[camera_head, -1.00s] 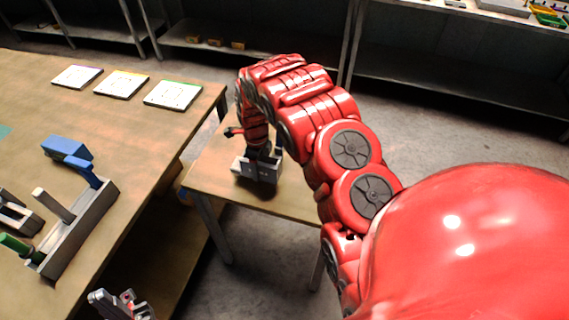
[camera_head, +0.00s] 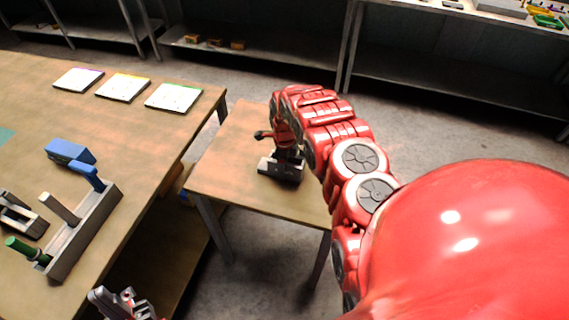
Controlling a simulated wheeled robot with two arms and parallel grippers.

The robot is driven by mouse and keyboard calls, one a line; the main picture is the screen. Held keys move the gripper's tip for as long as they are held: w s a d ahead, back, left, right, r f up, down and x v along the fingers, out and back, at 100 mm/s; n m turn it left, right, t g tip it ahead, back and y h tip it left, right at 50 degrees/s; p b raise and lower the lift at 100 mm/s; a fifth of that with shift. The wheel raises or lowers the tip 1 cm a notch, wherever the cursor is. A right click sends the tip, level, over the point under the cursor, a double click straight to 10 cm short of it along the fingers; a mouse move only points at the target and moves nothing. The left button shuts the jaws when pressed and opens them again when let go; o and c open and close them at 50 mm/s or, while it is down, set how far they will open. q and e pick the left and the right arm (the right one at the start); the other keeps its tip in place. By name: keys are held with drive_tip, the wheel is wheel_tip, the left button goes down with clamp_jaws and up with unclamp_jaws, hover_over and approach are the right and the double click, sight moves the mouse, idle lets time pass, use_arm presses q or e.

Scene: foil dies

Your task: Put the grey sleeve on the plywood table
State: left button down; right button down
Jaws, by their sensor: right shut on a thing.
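The plywood table (camera_head: 228,178) is the small, low table in the middle. My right gripper (camera_head: 282,175) is over it, pointing down, close to its top. It is shut on a small grey piece, which looks like the grey sleeve (camera_head: 266,166); dark gripper parts hide most of it. I cannot tell whether the piece touches the table. My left gripper (camera_head: 122,302) shows at the bottom left edge, partly cut off; its jaw opening is unclear.
The large bench (camera_head: 150,140) on the left carries a grey rack (camera_head: 88,232) with a blue piece (camera_head: 86,174), a grey post (camera_head: 60,208) and a green piece (camera_head: 22,247). A blue block (camera_head: 70,151) and white cards (camera_head: 173,97) lie there. The small table's left part is clear.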

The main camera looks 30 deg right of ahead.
drive_tip(key=shift+w+f, duration=0.1)
drive_tip(key=shift+f, duration=0.2)
unclamp_jaws()
drive_tip(key=shift+r, duration=0.1)
